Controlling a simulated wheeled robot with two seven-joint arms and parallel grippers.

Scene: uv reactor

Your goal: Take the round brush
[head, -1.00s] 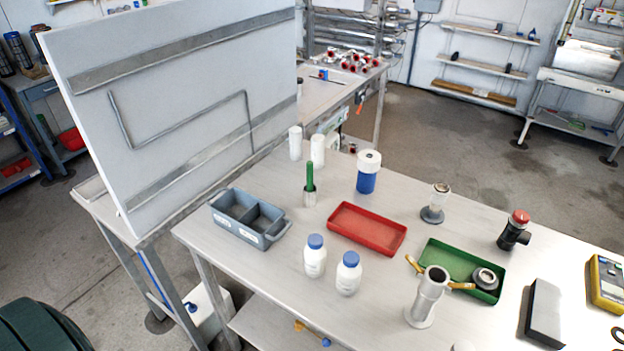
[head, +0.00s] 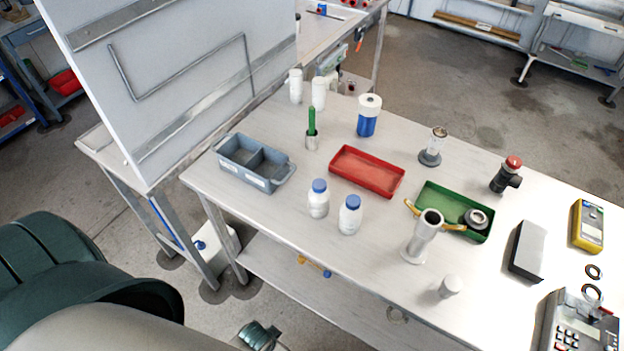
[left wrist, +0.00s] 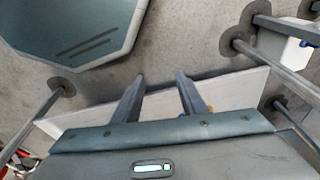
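My right gripper is in neither view.
Near the cup are a grey divided bin (head: 255,163), a red tray (head: 367,172), blue-capped bottles (head: 318,198), white cylinders (head: 296,87) and a blue-white container (head: 369,116). A metal tube fitting (head: 424,237) stands before the green tray (head: 456,212). A large panel (head: 190,85) rises at the left.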

